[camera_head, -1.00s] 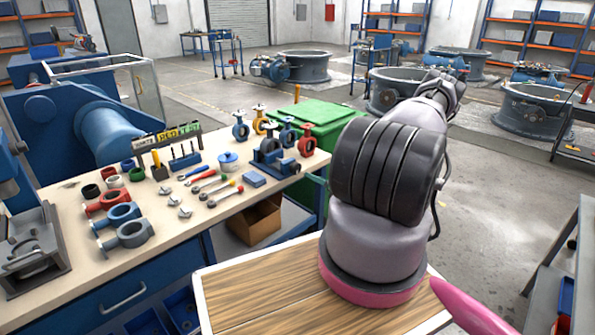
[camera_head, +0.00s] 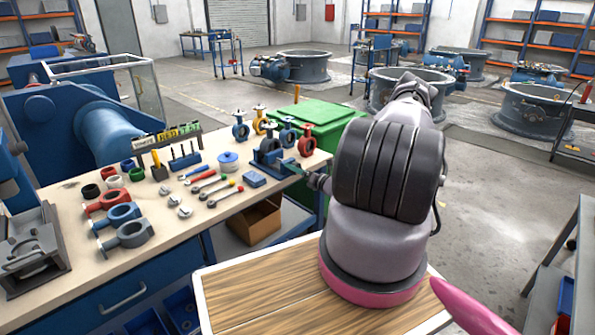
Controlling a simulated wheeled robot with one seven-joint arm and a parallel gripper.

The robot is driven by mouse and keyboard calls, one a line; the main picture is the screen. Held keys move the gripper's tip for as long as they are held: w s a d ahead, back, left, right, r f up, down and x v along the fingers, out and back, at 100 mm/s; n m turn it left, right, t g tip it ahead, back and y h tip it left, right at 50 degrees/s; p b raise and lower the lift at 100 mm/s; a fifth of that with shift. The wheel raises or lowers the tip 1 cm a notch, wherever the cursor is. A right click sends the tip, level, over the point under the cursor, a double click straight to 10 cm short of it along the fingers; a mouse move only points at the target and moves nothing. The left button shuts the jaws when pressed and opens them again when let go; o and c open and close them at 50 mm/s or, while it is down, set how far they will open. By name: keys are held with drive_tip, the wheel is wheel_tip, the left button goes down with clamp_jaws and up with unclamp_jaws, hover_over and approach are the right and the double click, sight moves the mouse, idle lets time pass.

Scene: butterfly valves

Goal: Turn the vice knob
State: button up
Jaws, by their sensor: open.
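The blue vice (camera_head: 266,156) stands near the right end of the workbench, with dark jaws on top. Its knob end faces right, toward my arm, and is partly covered by my gripper, so the knob is hard to make out. My gripper (camera_head: 294,168) is open and shows small, just right of the vice at the bench's right edge. It is at or very close to the knob; I cannot tell whether it touches. My arm's thick dark and grey links fill the right middle of the view and hide part of the wrist.
Red (camera_head: 306,140), blue and yellow butterfly valves stand behind the vice. Screwdrivers, a blue block (camera_head: 254,179) and ring parts lie on the bench (camera_head: 160,236) to its left. A green bin (camera_head: 330,115) stands behind. A cardboard box (camera_head: 255,222) sits below.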

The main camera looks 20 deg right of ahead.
drive_tip(key=c, duration=1.4)
drive_tip(key=shift+m, duration=0.5)
drive_tip(key=o, duration=1.4)
drive_tip(key=v, duration=1)
drive_tip(key=shift+s, duration=0.4)
drive_tip(key=shift+d, duration=0.15)
